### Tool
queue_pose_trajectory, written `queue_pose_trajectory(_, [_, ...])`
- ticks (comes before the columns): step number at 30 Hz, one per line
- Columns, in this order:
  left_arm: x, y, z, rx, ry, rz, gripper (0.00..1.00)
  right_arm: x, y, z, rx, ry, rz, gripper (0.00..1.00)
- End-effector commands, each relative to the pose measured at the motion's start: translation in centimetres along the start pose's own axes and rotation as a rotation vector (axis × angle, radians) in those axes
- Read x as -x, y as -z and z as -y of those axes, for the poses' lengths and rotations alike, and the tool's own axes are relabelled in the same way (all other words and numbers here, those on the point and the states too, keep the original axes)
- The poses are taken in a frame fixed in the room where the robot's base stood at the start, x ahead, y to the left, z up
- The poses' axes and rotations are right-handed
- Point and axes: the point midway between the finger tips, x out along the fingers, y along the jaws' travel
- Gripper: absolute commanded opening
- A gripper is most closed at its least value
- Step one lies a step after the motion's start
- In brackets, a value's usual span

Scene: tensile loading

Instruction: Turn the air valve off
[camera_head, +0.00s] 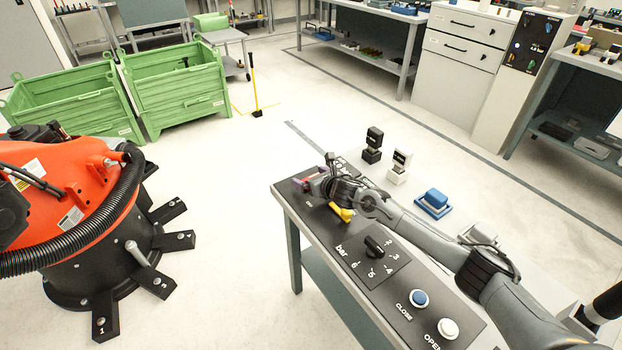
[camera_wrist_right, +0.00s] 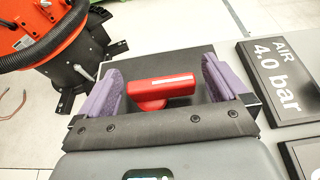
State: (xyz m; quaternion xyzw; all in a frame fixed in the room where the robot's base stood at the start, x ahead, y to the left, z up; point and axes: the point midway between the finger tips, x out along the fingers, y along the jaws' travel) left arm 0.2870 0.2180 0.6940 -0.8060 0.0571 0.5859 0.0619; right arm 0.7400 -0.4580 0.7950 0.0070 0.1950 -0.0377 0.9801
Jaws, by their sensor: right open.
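The air valve's red handle (camera_wrist_right: 162,87) has a white stripe on top and lies crosswise in the right wrist view. It shows as a small red bit in the head view (camera_head: 309,180), partly hidden by my gripper. My right gripper (camera_wrist_right: 160,88) is open, with one purple finger to each side of the handle and a visible gap on both sides. In the head view my right gripper (camera_head: 318,182) is over the far end of the black control panel (camera_head: 338,240). My left gripper is not in view.
A yellow handle (camera_head: 342,212), a black pressure knob (camera_head: 374,246), a blue button (camera_head: 419,298) and a white button (camera_head: 448,328) stand on the panel. A display (camera_wrist_right: 283,79) reads AIR 4.0 bar. A red and black machine (camera_head: 85,210) stands left, beyond clear floor.

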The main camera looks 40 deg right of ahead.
Motion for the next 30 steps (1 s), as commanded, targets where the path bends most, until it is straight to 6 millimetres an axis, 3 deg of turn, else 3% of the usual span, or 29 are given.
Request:
queue_pose_trajectory(5, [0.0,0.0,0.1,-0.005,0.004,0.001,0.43,0.0,0.0,0.0,0.000,0.000,0.000,0.98])
queue_pose_trajectory(15, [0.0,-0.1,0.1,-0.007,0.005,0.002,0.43,0.0,0.0,0.0,-0.001,0.000,0.000,0.49])
queue_pose_trajectory(30, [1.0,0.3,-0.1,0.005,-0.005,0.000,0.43,0.2,-0.1,-0.2,-0.053,0.132,-0.001,0.49])
